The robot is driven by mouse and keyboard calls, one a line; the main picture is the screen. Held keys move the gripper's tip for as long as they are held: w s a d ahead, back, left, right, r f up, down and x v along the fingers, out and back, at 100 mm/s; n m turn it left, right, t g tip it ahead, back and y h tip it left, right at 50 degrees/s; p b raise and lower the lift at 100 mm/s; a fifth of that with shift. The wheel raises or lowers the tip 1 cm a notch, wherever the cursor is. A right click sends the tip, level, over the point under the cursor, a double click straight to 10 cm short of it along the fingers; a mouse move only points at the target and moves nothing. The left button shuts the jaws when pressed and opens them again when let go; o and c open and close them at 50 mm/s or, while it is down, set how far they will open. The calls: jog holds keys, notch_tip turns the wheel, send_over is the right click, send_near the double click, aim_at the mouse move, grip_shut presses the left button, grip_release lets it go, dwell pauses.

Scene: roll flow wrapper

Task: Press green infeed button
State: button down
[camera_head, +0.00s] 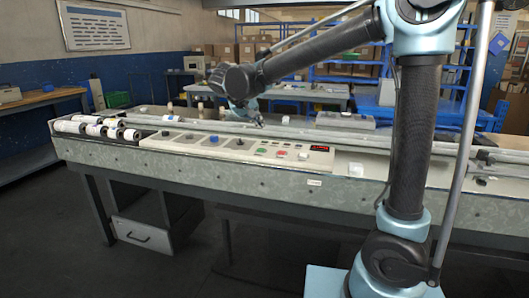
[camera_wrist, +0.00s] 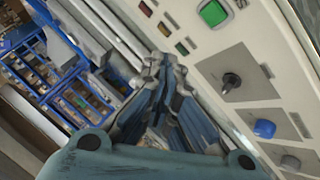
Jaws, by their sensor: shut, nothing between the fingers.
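A square green button (camera_wrist: 213,13) in a pale frame sits on the light control panel, at the top of the wrist view. In the head view the panel (camera_head: 225,148) runs along the front of the machine, and its buttons are too small there to read well. My gripper (camera_wrist: 165,68) is shut and empty in the wrist view. Its fingertips are below and left of the green button, apart from it in the picture. In the head view my gripper (camera_head: 258,122) is over the rear rails, behind the panel, and partly hidden by my wrist.
A black knob (camera_wrist: 231,81), a blue knob (camera_wrist: 264,128) and a grey knob (camera_wrist: 290,162) stand up from the panel. Small coloured lamps (camera_wrist: 165,28) lie near the green button. A red button (camera_head: 281,153) and red display (camera_head: 320,149) show. White rolls (camera_head: 92,129) lie at left.

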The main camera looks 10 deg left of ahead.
aim_at(259, 149)
jog(key=shift+f, duration=3.7)
